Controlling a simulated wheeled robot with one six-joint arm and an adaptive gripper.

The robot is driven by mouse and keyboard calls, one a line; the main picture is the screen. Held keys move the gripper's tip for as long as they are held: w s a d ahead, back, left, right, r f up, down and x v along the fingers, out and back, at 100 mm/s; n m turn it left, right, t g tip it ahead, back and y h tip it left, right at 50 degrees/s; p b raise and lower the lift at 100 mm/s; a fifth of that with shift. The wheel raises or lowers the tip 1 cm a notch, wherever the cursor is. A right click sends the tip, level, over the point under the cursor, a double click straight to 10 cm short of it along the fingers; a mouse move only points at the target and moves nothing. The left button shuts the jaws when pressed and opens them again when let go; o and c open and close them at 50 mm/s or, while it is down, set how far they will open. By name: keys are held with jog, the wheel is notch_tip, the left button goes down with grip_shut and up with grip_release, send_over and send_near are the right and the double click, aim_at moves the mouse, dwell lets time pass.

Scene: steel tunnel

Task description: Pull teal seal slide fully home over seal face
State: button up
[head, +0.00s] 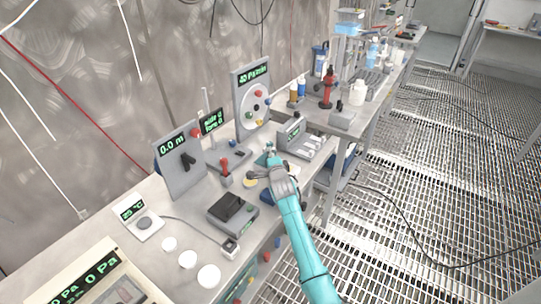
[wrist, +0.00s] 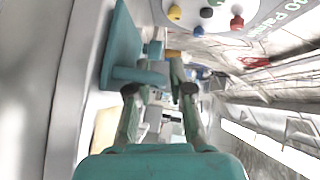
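The teal seal slide (wrist: 122,45) shows in the wrist view as a flat teal plate at the upper left, with a round teal bar (wrist: 138,76) sticking out to the right. In the head view a small teal part (head: 268,152) shows just beyond my gripper (head: 277,167), partly hidden by it. In the wrist view the two fingers of my gripper (wrist: 160,88) stand apart, with the bar's end near the left finger. I cannot tell whether they touch. The seal face cannot be made out.
A grey box with slots (head: 304,140) stands right of my gripper. A red-handled lever (head: 225,170) and a dark-topped box (head: 233,211) stand to the left. A dial panel (head: 252,97) rises behind. The bench (head: 185,215) holds several other devices; grated floor (head: 420,190) is open at right.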

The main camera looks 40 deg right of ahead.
grip_shut()
jog(key=s+d, duration=0.1)
jog(key=s, duration=0.1)
jog(key=s+d, duration=0.1)
jog(key=s, duration=0.4)
jog(key=shift+s+d, duration=0.35)
jog(key=shift+d, duration=0.05)
jog(key=shift+f, duration=0.1)
grip_release()
jog(key=shift+s, duration=0.1)
